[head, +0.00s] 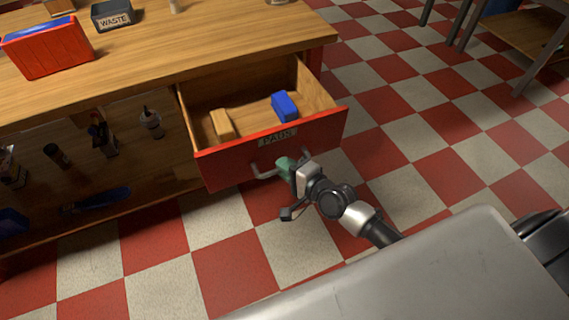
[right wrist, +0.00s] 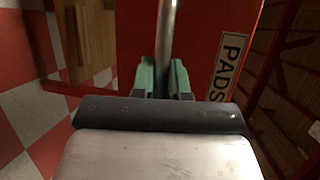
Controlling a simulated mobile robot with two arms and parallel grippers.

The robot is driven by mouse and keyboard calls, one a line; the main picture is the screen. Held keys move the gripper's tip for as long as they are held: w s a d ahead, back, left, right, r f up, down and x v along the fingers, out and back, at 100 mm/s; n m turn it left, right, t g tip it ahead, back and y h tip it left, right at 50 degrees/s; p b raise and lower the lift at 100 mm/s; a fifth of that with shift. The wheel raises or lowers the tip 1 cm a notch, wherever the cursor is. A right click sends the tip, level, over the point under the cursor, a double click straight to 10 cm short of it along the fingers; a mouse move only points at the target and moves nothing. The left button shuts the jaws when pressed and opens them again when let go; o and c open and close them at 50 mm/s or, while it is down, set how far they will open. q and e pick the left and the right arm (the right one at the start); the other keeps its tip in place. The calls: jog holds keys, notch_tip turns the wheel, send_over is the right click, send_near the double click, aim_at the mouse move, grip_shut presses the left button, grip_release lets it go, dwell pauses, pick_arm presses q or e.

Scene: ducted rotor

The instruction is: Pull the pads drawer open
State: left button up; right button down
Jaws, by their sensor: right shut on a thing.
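The pads drawer (head: 220,158) has a red front with a "PADS" label and stands pulled out of the wooden workbench. Inside it lie a tan block (head: 222,124) and a blue block (head: 285,106). Its metal bar handle (head: 262,173) runs along the front below the label. My right gripper (head: 285,165), with green fingers, is shut on the handle. In the right wrist view the green fingers (right wrist: 163,78) sit on both sides of the handle bar (right wrist: 167,35), beside the "PADS" label (right wrist: 229,66). My left gripper is not in view.
The workbench top (head: 190,45) holds a red bin (head: 47,48) and a dark box labelled "WASTE" (head: 113,18). The checkered floor (head: 420,130) is clear to the right of the drawer.

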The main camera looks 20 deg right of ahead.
jog(key=c, duration=1.1)
grip_release()
jog(key=shift+c, duration=0.2)
jog(key=shift+s+d, duration=0.1)
jog(key=shift+s, duration=0.15)
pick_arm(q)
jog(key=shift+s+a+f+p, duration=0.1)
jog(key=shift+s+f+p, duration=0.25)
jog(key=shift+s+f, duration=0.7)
pick_arm(e)
jog(key=v, duration=1)
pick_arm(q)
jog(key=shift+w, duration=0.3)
pick_arm(e)
jog(key=shift+s+r, duration=0.15)
